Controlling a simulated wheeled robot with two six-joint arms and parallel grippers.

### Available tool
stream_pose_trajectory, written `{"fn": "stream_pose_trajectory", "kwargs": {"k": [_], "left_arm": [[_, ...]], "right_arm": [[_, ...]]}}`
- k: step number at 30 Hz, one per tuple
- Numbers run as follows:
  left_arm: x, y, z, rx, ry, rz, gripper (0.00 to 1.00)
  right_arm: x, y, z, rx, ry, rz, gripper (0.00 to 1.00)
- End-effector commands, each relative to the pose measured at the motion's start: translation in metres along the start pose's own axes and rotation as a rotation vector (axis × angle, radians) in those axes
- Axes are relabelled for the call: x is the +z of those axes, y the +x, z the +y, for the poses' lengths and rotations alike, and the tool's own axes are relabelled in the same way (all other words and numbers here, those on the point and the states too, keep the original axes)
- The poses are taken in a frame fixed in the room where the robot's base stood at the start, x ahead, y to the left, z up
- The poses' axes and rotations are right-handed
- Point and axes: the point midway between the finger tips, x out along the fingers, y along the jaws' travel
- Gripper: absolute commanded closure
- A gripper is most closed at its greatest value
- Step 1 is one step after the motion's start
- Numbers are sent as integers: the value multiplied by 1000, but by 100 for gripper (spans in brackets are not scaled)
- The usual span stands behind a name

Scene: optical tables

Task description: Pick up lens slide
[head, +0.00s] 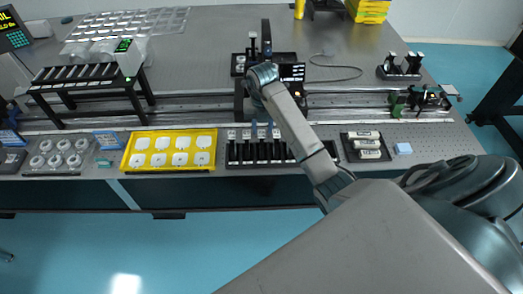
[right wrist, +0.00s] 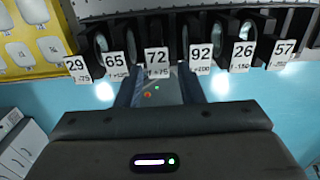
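A row of black lens slides with white number tags stands in a black rack (head: 240,163) at the front edge of the table. In the right wrist view the tags read 29, 65, 72, 92, 26 and 57, with round lenses partly visible behind some of them. My right gripper (right wrist: 159,82) is open, its two fingers on either side of the slide tagged 72 (right wrist: 157,60). Nothing shows as gripped; whether the fingers touch the slide I cannot tell. My left gripper is out of view.
A yellow tray of white pieces (head: 128,159) is left of the rack. A black tray with white cylinders (head: 383,156) is to its right. Rails with optical mounts (head: 425,97) run behind. A raised black rack (head: 85,75) stands at left.

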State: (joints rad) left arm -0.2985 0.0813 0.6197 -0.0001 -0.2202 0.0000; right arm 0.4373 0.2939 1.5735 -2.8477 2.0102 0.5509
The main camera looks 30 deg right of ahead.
Motion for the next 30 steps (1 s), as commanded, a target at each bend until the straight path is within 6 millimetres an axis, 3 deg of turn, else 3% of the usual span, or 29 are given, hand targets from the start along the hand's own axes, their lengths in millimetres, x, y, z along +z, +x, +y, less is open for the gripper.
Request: {"fn": "stream_pose_trajectory", "kwargs": {"k": [7,11,17,18,23,30], "left_arm": [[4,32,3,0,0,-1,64],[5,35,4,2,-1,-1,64],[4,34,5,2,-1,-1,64],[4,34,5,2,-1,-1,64],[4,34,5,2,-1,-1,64],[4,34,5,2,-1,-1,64]], "right_arm": [[1,33,3,0,0,1,65],[1,46,2,-1,1,2,65],[1,46,2,0,0,1,65],[1,46,2,0,0,1,67],[1,46,2,0,0,1,99],[1,45,3,1,0,0,100]]}}
